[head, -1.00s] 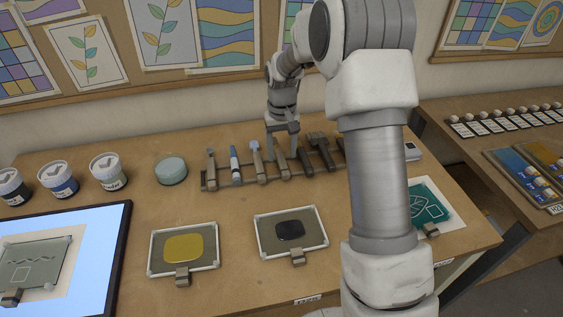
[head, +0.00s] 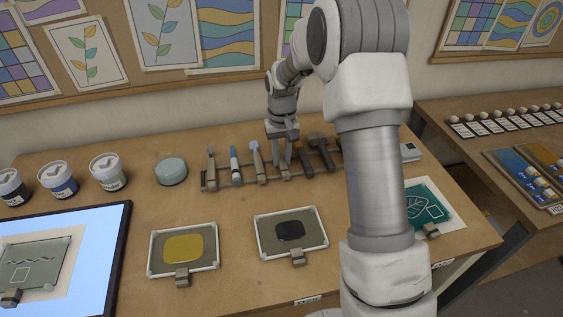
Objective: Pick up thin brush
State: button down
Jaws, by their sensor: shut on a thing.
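The tool rack (head: 210,187) lies across the back of the table with several upright tools in it. My gripper (head: 282,156) points down at the middle of the rack, with its jaws shut on the thin brush (head: 285,173). The brush stands between a beige-handled tool (head: 258,165) on its left and a dark-handled tool (head: 305,160) on its right. Its lower end still shows at the rack, and its upper part is mostly hidden by my fingers. The bristles cannot be made out.
A blue-and-white tool (head: 235,165) and another slim tool (head: 211,168) stand further left in the rack. A round teal-lidded tin (head: 171,171) and paint jars (head: 108,171) are at the left. Yellow (head: 184,245) and black (head: 291,230) paint trays lie in front.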

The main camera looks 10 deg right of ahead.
aim_at(282, 160)
jog(key=shift+r, duration=0.1)
jog(key=shift+r, duration=0.6)
notch_tip(282, 160, up, 3)
jog(key=shift+w+f, duration=0.1)
jog(key=s+d+r, duration=0.6)
jog(key=d, duration=0.4)
jog(key=shift+r, duration=0.4)
jog(key=shift+s, duration=0.1)
dwell(0.7)
